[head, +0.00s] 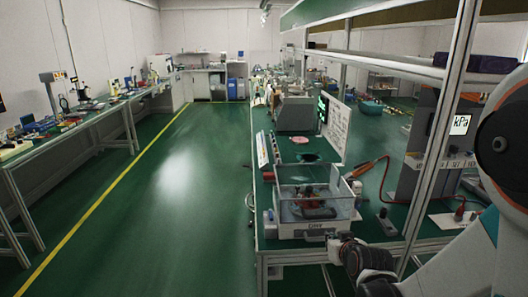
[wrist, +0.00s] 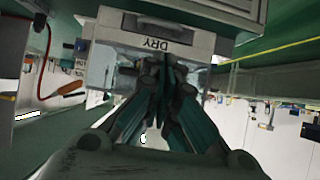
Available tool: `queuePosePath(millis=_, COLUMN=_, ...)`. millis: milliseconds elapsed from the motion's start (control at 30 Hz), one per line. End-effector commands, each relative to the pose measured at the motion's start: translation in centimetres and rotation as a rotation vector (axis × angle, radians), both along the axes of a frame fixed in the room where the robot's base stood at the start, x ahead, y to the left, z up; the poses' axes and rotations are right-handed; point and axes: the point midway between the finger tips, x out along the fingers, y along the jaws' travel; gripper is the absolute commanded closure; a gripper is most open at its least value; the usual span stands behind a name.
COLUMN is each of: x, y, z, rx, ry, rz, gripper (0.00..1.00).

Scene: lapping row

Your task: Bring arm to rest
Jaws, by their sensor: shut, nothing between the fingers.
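My arm reaches in from the right edge of the head view. My gripper (head: 336,246) is at the bottom of that view, low in front of the bench's near edge and just right of the box marked DRY (head: 309,225). In the wrist view, which looks upside down, my gripper (wrist: 166,68) has its dark fingers together with nothing between them. The DRY box (wrist: 112,22) is just beyond the fingertips there. Whether they touch it I cannot tell.
The bench (head: 370,240) carries a clear-sided tray, an orange-handled tool (head: 371,166) and a kPa gauge (head: 460,125). A metal post (head: 440,130) rises near my arm. The green floor aisle (head: 180,200) on the left is clear, with another bench (head: 85,125) beyond it.

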Motion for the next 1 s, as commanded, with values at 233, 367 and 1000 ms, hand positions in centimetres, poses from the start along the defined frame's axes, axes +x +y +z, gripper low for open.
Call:
queuePosePath(millis=233, x=-3.8, y=1.4, z=4.2, rx=0.005, ry=0.081, rz=0.011, gripper=1.00)
queuePosePath(millis=367, x=-6.3, y=1.9, z=6.1, rx=0.007, ry=0.125, rz=0.014, gripper=1.00)
queuePosePath(millis=1000, x=-21.4, y=3.6, z=10.8, rx=0.000, ry=0.332, rz=0.005, gripper=1.00)
